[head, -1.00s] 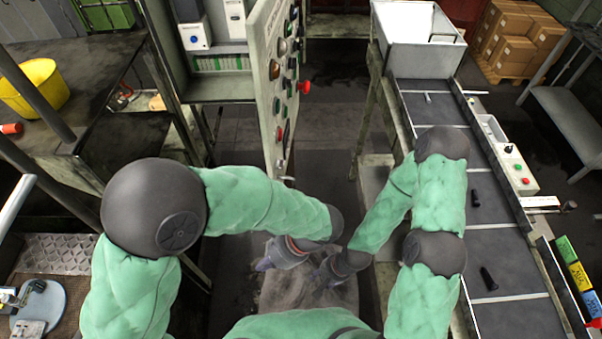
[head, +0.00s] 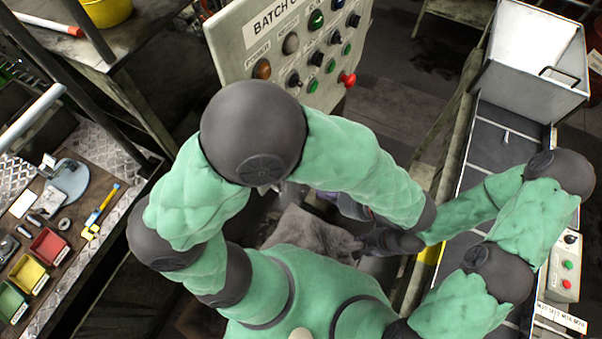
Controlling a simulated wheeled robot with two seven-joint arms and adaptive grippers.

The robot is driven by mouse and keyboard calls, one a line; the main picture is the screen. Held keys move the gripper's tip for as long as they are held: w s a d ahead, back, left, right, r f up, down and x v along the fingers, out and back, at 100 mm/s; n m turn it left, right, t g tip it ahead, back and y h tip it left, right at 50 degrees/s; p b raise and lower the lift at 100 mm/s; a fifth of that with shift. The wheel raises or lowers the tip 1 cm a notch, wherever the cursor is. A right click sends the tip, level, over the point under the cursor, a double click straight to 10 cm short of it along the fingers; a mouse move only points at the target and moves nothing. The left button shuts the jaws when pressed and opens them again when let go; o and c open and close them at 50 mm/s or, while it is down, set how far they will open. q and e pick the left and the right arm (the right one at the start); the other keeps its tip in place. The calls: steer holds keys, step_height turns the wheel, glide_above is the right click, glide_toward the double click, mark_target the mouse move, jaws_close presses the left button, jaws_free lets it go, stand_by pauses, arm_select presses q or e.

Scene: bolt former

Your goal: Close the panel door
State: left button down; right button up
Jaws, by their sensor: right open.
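The panel door (head: 289,40) is a pale grey plate at the top centre. It is marked "BATCH C…" and carries knobs, round coloured buttons and a red mushroom button (head: 348,79). Its face is turned towards me; my left elbow covers its lower left part, and its top is cut off. My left gripper (head: 346,206) is below the door, apart from it and mostly hidden by my forearm; I cannot see its jaws clearly. My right gripper (head: 374,241) is open, lower and to the right, close to the left one and away from the door.
A conveyor (head: 478,148) with a pale bin (head: 530,75) runs along the right, beside a small button box (head: 566,268). A workbench at left holds red (head: 49,247), yellow (head: 27,276) and green (head: 10,301) trays. A yellow bucket (head: 105,11) stands top left. Some floor shows right of the door.

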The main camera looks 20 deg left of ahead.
arm_select(q)
steer(key=a+r+p+x, duration=0.1)
steer(key=r+x, duration=0.1)
steer(key=x, duration=1)
steer(key=shift+a, duration=0.45)
steer(key=shift+w, duration=0.1)
